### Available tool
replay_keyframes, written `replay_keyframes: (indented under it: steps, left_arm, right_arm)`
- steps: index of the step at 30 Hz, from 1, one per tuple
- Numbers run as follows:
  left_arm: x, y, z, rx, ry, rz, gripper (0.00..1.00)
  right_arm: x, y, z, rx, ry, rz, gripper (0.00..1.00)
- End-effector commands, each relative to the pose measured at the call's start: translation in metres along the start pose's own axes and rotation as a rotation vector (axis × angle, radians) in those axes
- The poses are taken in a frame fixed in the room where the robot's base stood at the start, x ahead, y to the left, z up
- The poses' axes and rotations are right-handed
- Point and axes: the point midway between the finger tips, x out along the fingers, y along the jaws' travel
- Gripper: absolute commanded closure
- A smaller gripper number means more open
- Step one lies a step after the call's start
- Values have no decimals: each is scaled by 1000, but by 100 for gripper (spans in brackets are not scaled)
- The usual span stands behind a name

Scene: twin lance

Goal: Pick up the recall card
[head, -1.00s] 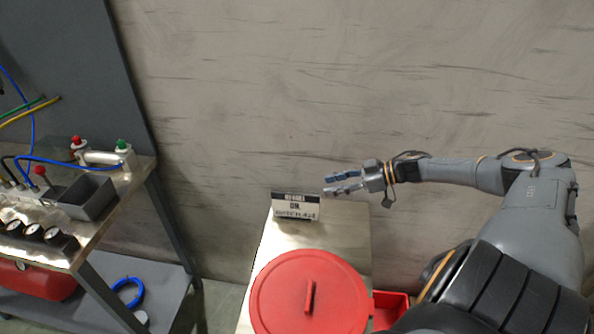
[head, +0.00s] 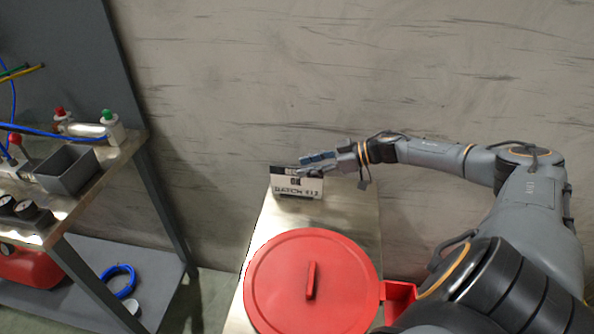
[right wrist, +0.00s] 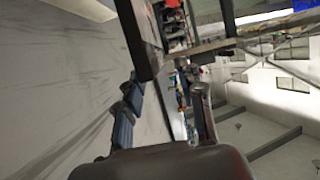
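The recall card (head: 290,190) is a small black-and-white sign that stands upright at the far end of a metal-topped table. My right gripper (head: 302,165) reaches in from the right at the card's top edge. Its fingers are apart, and they cover part of the card's upper print in the head view. I cannot tell whether they touch the card. In the right wrist view the two fingers (right wrist: 163,110) also stand apart. I cannot make out the card clearly there. My left gripper is not in view.
A large red round lid (head: 340,275) with a bar handle takes up the near part of the table (head: 268,222). A red bin (head: 398,298) sits at its right. A workbench (head: 125,150) with a grey tray (head: 68,172) stands at left. The wall is behind.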

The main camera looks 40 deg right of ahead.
Motion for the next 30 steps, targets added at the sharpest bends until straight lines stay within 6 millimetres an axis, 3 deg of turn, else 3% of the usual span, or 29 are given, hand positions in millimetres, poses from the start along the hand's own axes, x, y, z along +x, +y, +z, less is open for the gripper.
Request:
replay_keyframes:
  steps: [15, 23, 24, 30]
  left_arm:
    - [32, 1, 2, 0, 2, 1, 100]
    - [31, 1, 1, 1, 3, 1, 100]
    - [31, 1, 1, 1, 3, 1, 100]
    - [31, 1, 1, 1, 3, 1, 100]
  right_arm:
    - [51, 3, -6, -1, 2, 1, 62]
    - [54, 3, -7, 0, -1, 1, 62]
    - [53, 3, -6, 0, -1, 1, 64]
    - [53, 3, -6, 0, -1, 1, 100]
